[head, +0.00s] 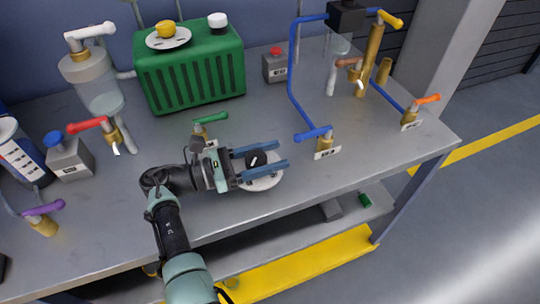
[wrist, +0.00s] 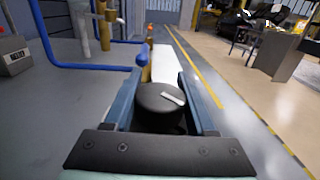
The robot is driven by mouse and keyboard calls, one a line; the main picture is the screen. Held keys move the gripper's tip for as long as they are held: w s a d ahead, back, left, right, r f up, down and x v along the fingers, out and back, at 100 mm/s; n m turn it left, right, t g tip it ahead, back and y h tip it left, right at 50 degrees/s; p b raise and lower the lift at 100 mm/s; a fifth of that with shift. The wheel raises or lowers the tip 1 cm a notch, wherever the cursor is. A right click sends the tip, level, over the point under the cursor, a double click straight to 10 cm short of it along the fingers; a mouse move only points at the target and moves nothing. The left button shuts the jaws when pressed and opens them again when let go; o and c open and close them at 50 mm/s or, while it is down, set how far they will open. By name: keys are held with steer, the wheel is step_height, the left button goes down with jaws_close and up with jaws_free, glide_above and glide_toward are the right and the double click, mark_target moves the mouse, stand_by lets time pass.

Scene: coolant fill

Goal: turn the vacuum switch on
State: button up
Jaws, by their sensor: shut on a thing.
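A black round knob (head: 256,158) with a white pointer mark sits on a pale round base (head: 264,183) near the bench's front edge. My gripper (head: 284,156) reaches in from the left, its two blue fingers on either side of the knob. In the wrist view the knob (wrist: 160,97) lies between the fingers, its white mark slanting toward the lower right. A grey box with a red button (head: 275,66) stands at the back, and a grey box with a blue button (head: 68,157) at the left. I cannot read which one is labelled as the vacuum switch.
A green ribbed machine (head: 190,72) stands behind my gripper. A green-handled valve (head: 210,118) is close behind my wrist. A blue-handled valve (head: 315,134) and blue pipe (head: 293,82) stand just right of the fingertips.

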steer(key=o, duration=1.4)
steer(key=b+v, duration=0.2)
steer(key=v, duration=1.1)
steer(key=shift+b, duration=0.3)
